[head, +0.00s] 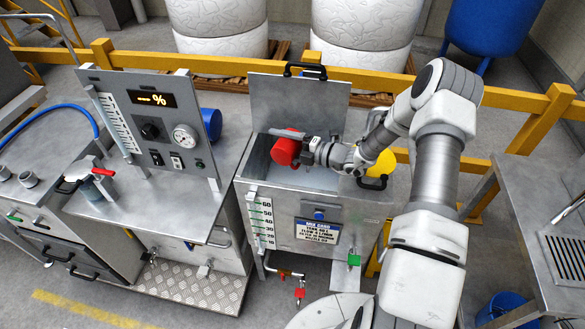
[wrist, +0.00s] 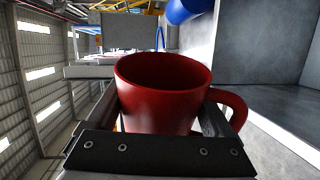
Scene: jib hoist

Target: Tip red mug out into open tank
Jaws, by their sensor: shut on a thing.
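The red mug (head: 286,149) is in my gripper (head: 309,152), over the opening of the open tank (head: 279,222). In the wrist view the mug (wrist: 165,100) sits between the two fingers of my gripper (wrist: 163,124), with its handle on the right. The surroundings lie sideways in that view, so the mug appears tipped onto its side. Its mouth points away from the wrist, and its inside is dark red with no contents or pouring visible. The tank's lid (head: 298,107) stands raised at the back. The tank's bottom is partly hidden by mug and arm.
A control panel (head: 155,128) with display and gauge stands left of the tank. A yellow round object (head: 381,165) is at the tank's right end. A yellow rail (head: 225,65) runs behind. A metal table (head: 550,230) stands at the right.

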